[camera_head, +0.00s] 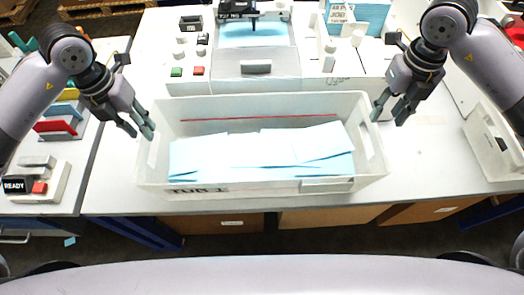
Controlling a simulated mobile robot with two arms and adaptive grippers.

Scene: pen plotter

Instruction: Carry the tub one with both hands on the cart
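The tub (260,187) is a long white open box with handle slots in its end walls and a label reading "TUB 1" on its front. It stands at the table's front edge and holds pale blue paper sheets (262,148). My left gripper (141,133) is open at the tub's left end, its fingers close to the rim. My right gripper (388,113) is open just outside the tub's right end, near the right handle slot. I cannot tell whether either touches the tub. No cart can be made out.
The pen plotter (255,62) stands behind the tub on the white table (430,165). A white box (497,145) is at right. A panel marked "READY" (38,186) is at left. Table is clear right of the tub.

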